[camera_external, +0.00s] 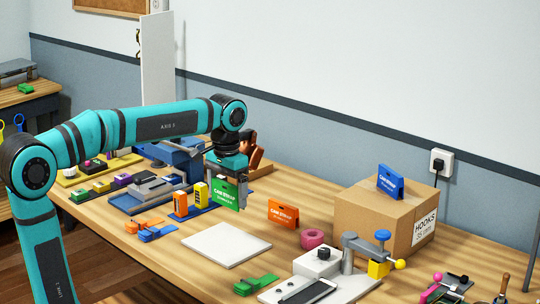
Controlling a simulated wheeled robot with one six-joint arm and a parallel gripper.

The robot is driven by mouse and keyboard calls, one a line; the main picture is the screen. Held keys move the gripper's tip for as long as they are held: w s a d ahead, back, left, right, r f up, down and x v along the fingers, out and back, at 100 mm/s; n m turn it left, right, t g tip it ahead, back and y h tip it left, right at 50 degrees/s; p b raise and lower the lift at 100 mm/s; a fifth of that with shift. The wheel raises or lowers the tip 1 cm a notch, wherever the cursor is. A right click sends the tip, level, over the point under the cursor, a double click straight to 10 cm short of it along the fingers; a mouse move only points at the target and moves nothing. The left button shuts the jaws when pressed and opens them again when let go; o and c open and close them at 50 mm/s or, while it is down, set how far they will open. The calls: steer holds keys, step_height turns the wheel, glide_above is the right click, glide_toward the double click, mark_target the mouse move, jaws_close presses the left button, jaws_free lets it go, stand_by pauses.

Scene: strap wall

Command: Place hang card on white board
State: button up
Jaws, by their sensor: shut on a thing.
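A green hang card (224,191) with white "CAM STRAP" print hangs upright under my gripper (240,188), which is shut on it. My gripper points down and holds the card above the table, behind and left of an orange hang card. A flat white board (226,244) lies on the table, in front of and below the green card, apart from it. A tall white panel (157,60) with small dark hooks on its left edge stands at the back. The fingertips are partly hidden by the card.
An orange card (283,214) stands on the table; a blue card (390,181) stands on a cardboard box (386,225).

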mark_target(225, 242)
steer(key=shift+s+a+f, duration=0.15)
steer(key=shift+s+a, duration=0.15)
steer(key=shift+a, duration=0.05)
steer(key=shift+s+a+f, duration=0.1)
steer(key=shift+a+f, duration=0.05)
steer(key=shift+f, duration=4.9)
steer(key=shift+f, duration=0.1)
steer(key=o, duration=0.7)
step_height(225, 242, up, 12)
steer(key=shift+r, duration=0.15)
